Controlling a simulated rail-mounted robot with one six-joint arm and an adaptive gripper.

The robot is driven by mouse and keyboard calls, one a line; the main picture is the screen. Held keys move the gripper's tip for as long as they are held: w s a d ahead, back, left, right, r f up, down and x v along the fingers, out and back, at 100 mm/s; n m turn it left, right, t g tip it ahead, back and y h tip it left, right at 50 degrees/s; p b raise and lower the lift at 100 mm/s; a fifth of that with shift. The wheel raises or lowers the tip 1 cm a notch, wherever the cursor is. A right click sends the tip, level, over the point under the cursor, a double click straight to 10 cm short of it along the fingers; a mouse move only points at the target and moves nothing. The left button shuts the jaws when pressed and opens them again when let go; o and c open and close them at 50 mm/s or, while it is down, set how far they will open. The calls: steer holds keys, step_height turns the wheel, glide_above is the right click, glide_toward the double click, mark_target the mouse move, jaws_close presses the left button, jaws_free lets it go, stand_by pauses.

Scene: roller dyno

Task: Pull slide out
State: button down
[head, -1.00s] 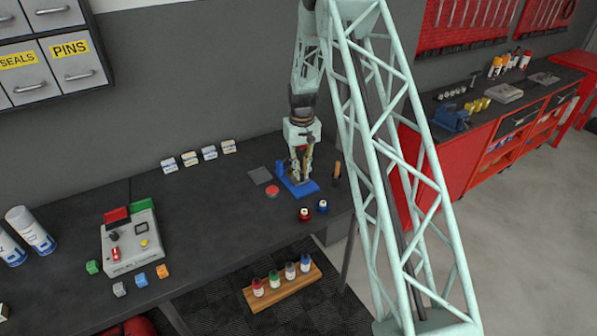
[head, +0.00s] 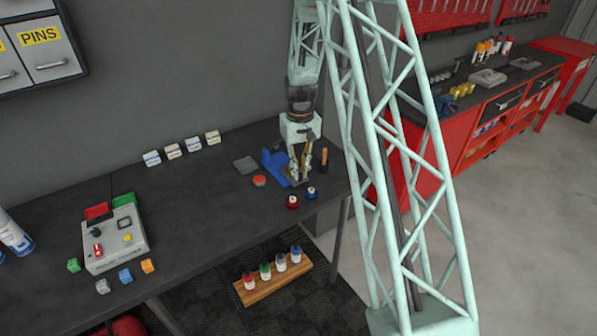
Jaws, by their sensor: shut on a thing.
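A blue fixture (head: 274,162) stands on the dark bench near its right end, in the head view. My gripper (head: 297,177) points down at the right side of this fixture. Its fingers are shut on a small part low at the fixture, which I take to be the slide; the fingers hide most of it. I cannot tell how much of the slide is still inside the fixture.
A red bottle (head: 292,202) and a blue bottle (head: 311,193) stand just in front of my gripper. A red round piece (head: 259,181) and a grey plate (head: 246,165) lie left of the fixture. An orange-topped tool (head: 324,158) stands close on the right.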

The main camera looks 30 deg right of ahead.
steer(key=c, duration=2.6)
jaws_free()
steer(key=shift+s, duration=0.3)
steer(key=shift+w, duration=0.1)
steer(key=shift+r, duration=0.1)
steer(key=shift+r, duration=0.75)
step_height(320, 180, up, 10)
steer(key=shift+r, duration=0.15)
steer(key=shift+r, duration=0.1)
